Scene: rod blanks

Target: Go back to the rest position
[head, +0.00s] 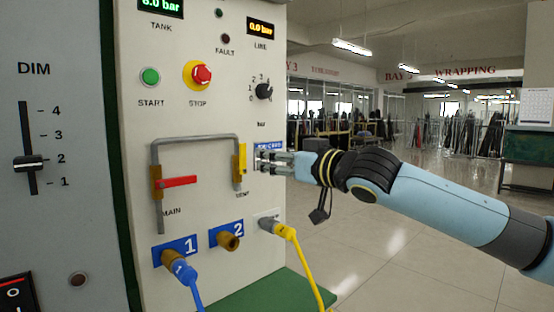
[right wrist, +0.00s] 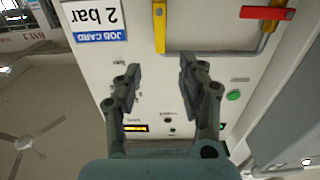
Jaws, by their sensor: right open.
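My right gripper (head: 268,160) is in front of the right part of the white panel (head: 200,120), by the blue-headed job card (head: 268,148), which it partly covers. In the right wrist view the right gripper (right wrist: 160,72) is open with nothing between its fingers. The job card (right wrist: 97,18) reads "2 bar" upside down there. The yellow vent lever (right wrist: 160,28) shows beyond the fingers. I cannot tell whether the fingertips touch the panel. My left gripper is in neither view.
The panel has a red main lever (head: 178,181), a red stop button (head: 201,75), a green start button (head: 150,77) and a black knob (head: 264,91). A blue hose (head: 187,278) and a yellow hose (head: 303,260) hang below. Open floor (head: 400,240) lies to the right.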

